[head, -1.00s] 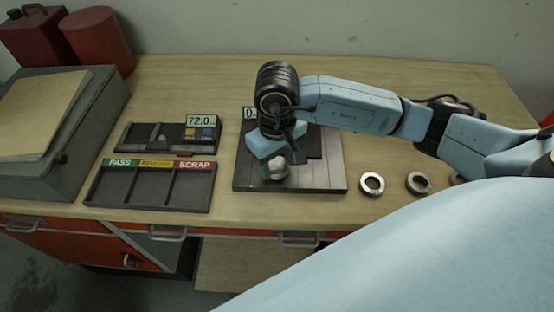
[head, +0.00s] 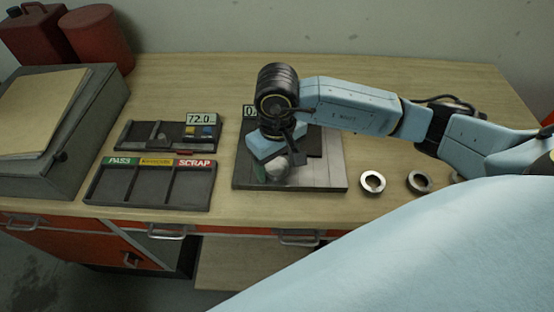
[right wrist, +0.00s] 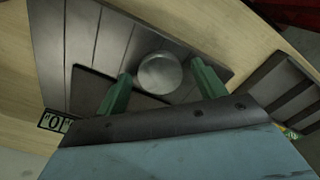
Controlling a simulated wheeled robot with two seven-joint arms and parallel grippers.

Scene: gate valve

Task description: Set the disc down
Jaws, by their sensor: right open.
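The disc (right wrist: 160,73) is a round grey metal piece. It appears to lie flat on the slatted dark metal plate (head: 318,178), near its front edge in the head view. My right gripper (right wrist: 161,71) is open, with one green finger on each side of the disc. In the right wrist view, gaps show between the disc and both fingers. In the head view the disc (head: 278,176) is partly covered by the gripper (head: 271,173) above it. My left gripper is not in view.
Metal rings (head: 373,182) lie on the bench right of the plate. A sorting tray (head: 152,205) marked PASS and SCRAP, with a yellow label between, stands to the left. A gauge (head: 168,134) reading 72.0 is behind it. A grey sloped box (head: 100,125) stands further left.

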